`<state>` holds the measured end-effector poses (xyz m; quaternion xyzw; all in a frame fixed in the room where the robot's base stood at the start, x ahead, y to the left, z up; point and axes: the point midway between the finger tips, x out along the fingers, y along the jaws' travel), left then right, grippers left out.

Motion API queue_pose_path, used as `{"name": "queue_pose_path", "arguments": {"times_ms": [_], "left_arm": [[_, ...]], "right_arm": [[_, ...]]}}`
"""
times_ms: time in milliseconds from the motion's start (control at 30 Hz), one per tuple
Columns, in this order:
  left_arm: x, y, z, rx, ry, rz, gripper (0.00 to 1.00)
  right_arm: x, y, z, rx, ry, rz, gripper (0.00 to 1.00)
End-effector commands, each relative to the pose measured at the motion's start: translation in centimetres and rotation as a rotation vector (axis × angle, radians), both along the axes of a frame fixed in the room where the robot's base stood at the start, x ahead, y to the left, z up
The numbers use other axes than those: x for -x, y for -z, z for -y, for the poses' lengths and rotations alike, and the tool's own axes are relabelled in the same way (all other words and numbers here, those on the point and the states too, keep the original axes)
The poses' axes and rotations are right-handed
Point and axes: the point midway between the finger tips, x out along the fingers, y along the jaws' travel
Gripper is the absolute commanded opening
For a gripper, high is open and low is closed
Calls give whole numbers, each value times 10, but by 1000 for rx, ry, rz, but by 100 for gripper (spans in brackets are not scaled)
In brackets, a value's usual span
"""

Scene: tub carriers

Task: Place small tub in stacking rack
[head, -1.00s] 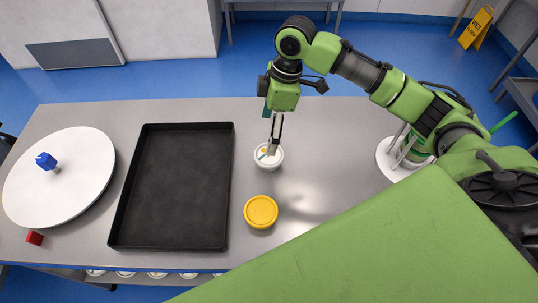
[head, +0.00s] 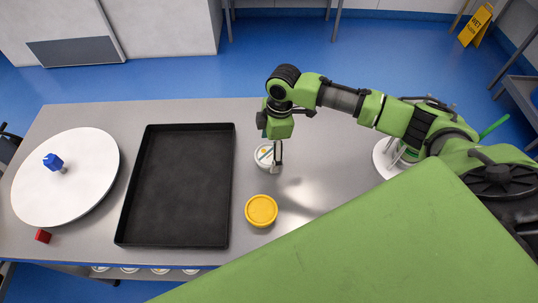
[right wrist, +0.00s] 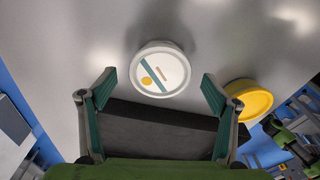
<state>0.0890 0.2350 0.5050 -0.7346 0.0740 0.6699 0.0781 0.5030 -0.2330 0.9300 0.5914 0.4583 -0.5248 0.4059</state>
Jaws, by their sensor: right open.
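A small white tub (head: 264,157) with a blue stripe and yellow dot on its lid stands upright on the steel table. My right gripper (head: 277,162) is at its right side in the head view and covers part of it. In the right wrist view the white tub (right wrist: 160,70) lies ahead, between the lines of the two spread fingers (right wrist: 157,80). The gripper is open and holds nothing; I see no contact. The stacking rack (head: 383,158), a white round base with posts, stands at the right, partly hidden by my right arm. My left gripper is not in view.
A yellow-lidded tub (head: 261,211) stands close in front of the white tub. A black tray (head: 228,190) lies to the left. Beyond it is a white round disc (head: 75,200) with a blue object (head: 53,161). A red block (head: 43,236) lies near the table's front left.

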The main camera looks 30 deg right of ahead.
Motion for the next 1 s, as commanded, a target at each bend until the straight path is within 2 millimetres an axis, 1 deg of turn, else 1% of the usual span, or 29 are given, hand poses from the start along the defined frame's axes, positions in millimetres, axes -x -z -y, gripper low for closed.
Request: {"name": "queue_pose_path", "arguments": {"times_ms": [33, 100, 200, 467, 500, 567, 600, 633, 667, 733, 767, 1000], "left_arm": [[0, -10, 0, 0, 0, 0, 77], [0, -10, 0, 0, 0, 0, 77], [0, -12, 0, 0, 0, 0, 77], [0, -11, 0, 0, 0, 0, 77], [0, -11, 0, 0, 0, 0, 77], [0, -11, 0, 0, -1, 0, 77], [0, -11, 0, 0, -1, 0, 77], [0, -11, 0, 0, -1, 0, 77], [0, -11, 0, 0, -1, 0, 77], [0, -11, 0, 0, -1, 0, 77], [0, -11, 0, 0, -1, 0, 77], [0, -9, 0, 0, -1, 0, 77]], "right_arm": [[2, 4, -2, 0, 1, -3, 81], [1, 15, -3, -1, 2, -2, 81], [0, 24, -4, 0, 0, 1, 81], [-1, 27, -4, 0, 0, 2, 81], [-1, 27, -4, 0, 0, 2, 70], [-1, 27, -4, 0, 0, 2, 55], [-1, 27, -4, 0, 0, 2, 44], [0, 27, -4, 0, 0, 2, 37], [0, 27, -4, 0, 0, 2, 34], [-1, 27, -4, 0, 0, 3, 34], [-1, 27, -4, 0, 0, 3, 30], [-1, 25, -4, 0, 0, 3, 30]]}}
